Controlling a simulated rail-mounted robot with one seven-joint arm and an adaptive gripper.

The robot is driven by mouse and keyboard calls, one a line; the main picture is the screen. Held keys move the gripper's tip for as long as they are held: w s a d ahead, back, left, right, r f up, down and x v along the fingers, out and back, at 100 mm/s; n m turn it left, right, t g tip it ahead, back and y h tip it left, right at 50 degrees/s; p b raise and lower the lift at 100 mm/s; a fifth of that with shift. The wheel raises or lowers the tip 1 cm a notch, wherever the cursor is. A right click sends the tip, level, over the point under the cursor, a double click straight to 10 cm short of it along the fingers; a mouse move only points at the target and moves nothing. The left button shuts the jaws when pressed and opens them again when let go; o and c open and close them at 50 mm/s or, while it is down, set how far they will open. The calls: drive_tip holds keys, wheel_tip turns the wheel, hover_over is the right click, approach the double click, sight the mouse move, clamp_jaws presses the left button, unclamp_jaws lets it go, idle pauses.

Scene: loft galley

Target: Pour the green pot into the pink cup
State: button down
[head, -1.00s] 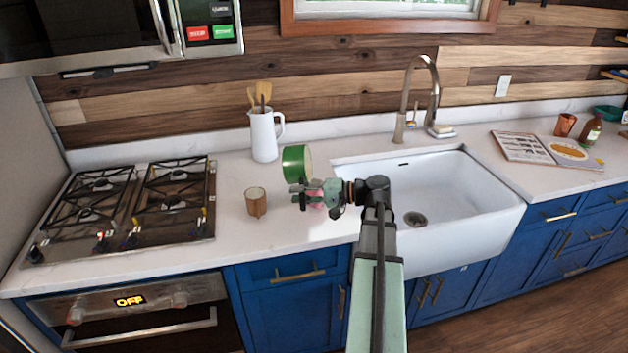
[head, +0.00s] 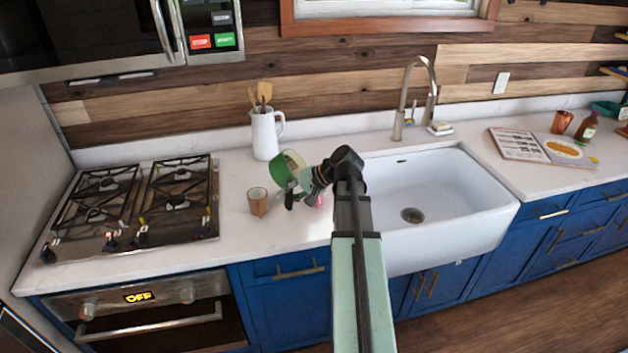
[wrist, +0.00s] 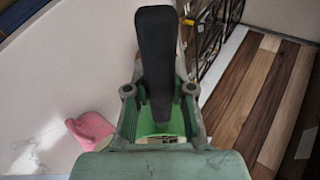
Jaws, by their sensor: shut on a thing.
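The green pot (head: 283,168) is in the air above the counter in the head view, left of the sink, and is strongly tilted. My gripper (head: 298,186) is shut on the pot, at its right side. The pot's contents cannot be made out. The pink cup (head: 319,201) stands on the counter, mostly hidden behind my gripper and arm. In the wrist view the pink cup (wrist: 91,131) shows at the lower left, apart from my gripper. A dark bar, seemingly the pot's handle (wrist: 154,60), runs up the middle of that view.
A brown cup (head: 258,202) stands on the counter just left of the pot. A white pitcher with utensils (head: 265,136) stands behind it. The gas stove (head: 133,210) is at left and the white sink (head: 440,190) at right. The front counter strip is clear.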

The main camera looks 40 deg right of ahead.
drive_tip(key=w+a+r+g+h+p, duration=0.1)
drive_tip(key=w+a+g+h+p, duration=0.2)
drive_tip(key=w+a+g+h, duration=0.3)
drive_tip(key=shift+w+a+g+h+p, duration=0.15)
drive_tip(key=shift+g+h+p, duration=0.15)
drive_tip(key=shift+g, duration=0.3)
